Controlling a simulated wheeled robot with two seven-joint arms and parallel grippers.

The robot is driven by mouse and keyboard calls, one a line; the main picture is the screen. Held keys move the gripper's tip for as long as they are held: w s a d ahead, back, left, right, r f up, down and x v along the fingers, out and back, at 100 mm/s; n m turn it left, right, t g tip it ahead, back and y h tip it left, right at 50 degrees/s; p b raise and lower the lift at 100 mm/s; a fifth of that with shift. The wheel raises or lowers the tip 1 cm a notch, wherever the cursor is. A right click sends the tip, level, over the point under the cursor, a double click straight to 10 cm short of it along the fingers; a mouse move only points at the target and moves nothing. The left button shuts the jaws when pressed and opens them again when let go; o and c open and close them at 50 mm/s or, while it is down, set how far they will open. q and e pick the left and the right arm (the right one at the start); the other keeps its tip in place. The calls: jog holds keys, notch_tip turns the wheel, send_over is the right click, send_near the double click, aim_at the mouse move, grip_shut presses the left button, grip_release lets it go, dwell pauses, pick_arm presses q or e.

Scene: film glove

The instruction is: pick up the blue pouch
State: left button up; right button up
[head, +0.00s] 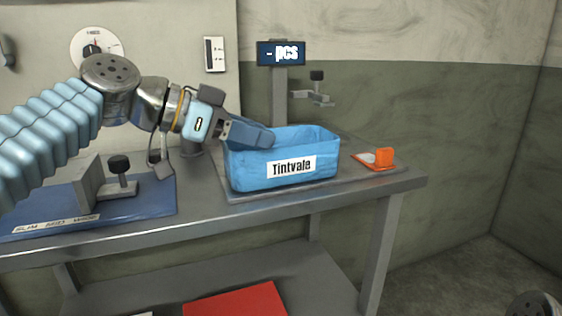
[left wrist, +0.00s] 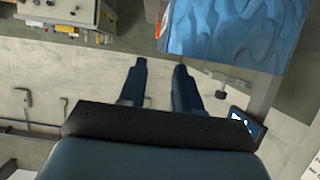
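A blue open-topped container labelled "Tintvale" (head: 285,178) stands upright on a flat plate on the bench in the head view. No separate blue pouch can be made out, and the container's inside is mostly hidden. My left gripper (head: 266,138) reaches in from the left, with its fingers over the container's left rear rim. I cannot tell whether it touches. In the left wrist view, my left gripper (left wrist: 160,72) has its fingers apart with nothing between them. A wrinkled-looking blue surface (left wrist: 235,32), apparently the container, lies beyond them to the upper right. My right gripper is not in view.
A display reading "- PCS" (head: 281,53) stands on a post behind the container. A blue base (head: 70,218) with a clamp is at left. An orange item (head: 384,157) is at right. A red panel (head: 238,302) is below the metal bench (head: 400,184).

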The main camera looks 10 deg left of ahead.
aim_at(281, 155)
pick_arm(q)
jog(key=x, duration=0.5)
jog(key=shift+f, duration=0.2)
grip_shut()
